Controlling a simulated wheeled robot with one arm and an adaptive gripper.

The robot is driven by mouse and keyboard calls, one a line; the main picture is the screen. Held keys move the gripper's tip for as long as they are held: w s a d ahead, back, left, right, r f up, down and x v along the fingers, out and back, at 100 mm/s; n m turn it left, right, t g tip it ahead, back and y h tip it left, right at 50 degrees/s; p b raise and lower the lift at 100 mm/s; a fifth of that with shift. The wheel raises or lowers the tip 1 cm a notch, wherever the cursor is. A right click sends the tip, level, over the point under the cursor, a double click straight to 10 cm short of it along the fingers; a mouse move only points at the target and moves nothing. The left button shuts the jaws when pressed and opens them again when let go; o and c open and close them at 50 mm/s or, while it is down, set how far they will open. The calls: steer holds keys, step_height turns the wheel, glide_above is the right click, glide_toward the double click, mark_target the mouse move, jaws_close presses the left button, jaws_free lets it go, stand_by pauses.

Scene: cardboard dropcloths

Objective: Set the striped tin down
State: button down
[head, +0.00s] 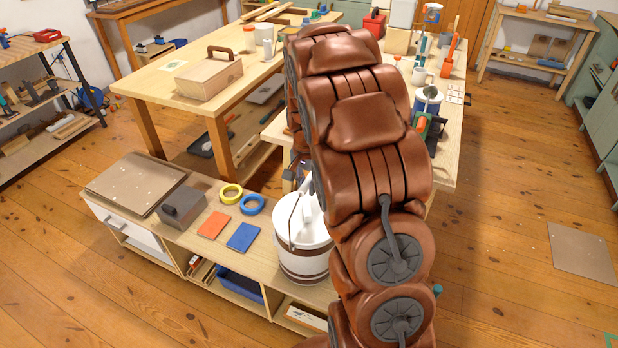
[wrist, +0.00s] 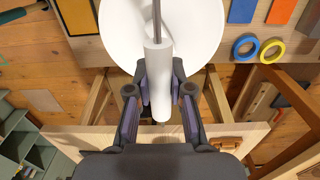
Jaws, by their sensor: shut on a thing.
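The striped tin (head: 303,241) is a white bucket with brown bands near its base, a white top and a wire bail with a white grip. In the head view it is upright at the right end of the low bench, partly behind my arm. In the wrist view its round white top (wrist: 205,28) fills the upper middle. My gripper (wrist: 159,85) is shut on the tin's white grip, one finger on each side. Whether the tin's base touches the bench top cannot be told. My arm hides most of the gripper in the head view.
The low bench (head: 262,270) also bears a cardboard sheet (head: 135,183), a grey box (head: 182,207), orange (head: 214,224) and blue (head: 243,237) pads, and yellow (head: 231,193) and blue (head: 252,204) tape rolls. Worktables stand behind. Another sheet (head: 583,253) lies on open floor at right.

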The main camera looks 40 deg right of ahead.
steer(key=shift+w+f, duration=0.1)
steer(key=shift+f, duration=0.6)
steer(key=c, duration=1.1)
jaws_free()
steer(key=shift+f, duration=0.1)
steer(key=shift+o, duration=0.2)
